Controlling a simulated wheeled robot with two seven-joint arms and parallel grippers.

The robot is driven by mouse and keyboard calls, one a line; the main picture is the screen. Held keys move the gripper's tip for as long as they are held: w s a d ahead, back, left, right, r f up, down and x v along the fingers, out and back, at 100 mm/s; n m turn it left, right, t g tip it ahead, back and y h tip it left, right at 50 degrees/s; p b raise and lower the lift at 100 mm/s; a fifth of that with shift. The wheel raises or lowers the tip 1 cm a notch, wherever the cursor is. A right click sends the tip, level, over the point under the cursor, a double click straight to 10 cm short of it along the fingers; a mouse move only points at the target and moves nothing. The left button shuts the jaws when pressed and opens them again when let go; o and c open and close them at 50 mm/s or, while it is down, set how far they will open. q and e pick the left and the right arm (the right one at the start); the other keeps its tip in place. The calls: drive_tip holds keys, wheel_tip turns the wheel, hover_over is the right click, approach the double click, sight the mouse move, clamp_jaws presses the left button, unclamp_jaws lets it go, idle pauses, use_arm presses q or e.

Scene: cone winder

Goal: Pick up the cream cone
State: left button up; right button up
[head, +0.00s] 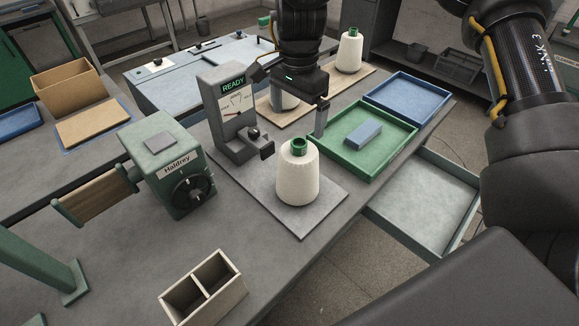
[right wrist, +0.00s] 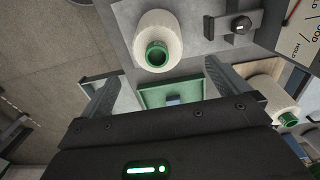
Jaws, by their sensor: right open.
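A cream cone (head: 298,185) with a green tip stands upright on a grey plate (head: 325,205) in front of the gauge. It also shows at the top of the right wrist view (right wrist: 160,25). A second pale cone (head: 349,52) stands on a wooden board at the back. A third (head: 285,100) stands on a nearer board, partly hidden by my right gripper; it appears at the right of the wrist view (right wrist: 268,97). My right gripper (head: 297,108) is open and empty, beyond the cone on the plate. Its fingers are spread in the wrist view (right wrist: 160,75). My left gripper is not in view.
The gauge (head: 228,85), marked READY, stands left behind the plate. A green tray (head: 372,168) holding a blue-grey block (head: 363,134) is at the right, with a blue tray (head: 408,98) behind. A green Haldrey machine (head: 170,155) and a two-part box (head: 205,290) are left and front.

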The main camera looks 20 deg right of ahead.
sight(299, 142)
drive_tip(key=shift+w+d+r, duration=0.1)
drive_tip(key=shift+r, duration=0.05)
drive_tip(key=shift+s+f, duration=0.35)
drive_tip(key=shift+f, duration=0.05)
wheel_tip(299, 142, down, 2)
drive_tip(key=shift+s+d+f, duration=0.1)
drive_tip(key=shift+f, duration=0.15)
drive_tip(key=shift+w+d+f, duration=0.1)
drive_tip(key=shift+w+f, duration=0.1)
drive_tip(key=shift+f, duration=0.9)
drive_tip(key=shift+s+f, duration=0.1)
drive_tip(key=shift+f, duration=0.1)
wheel_tip(299, 142, down, 4)
drive_tip(key=shift+r+p, duration=0.15)
drive_tip(key=shift+p, duration=0.55)
drive_tip(key=shift+f, duration=0.5)
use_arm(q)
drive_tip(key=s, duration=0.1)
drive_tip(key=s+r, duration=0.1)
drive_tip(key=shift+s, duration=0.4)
use_arm(e)
drive_tip(key=c, duration=0.9)
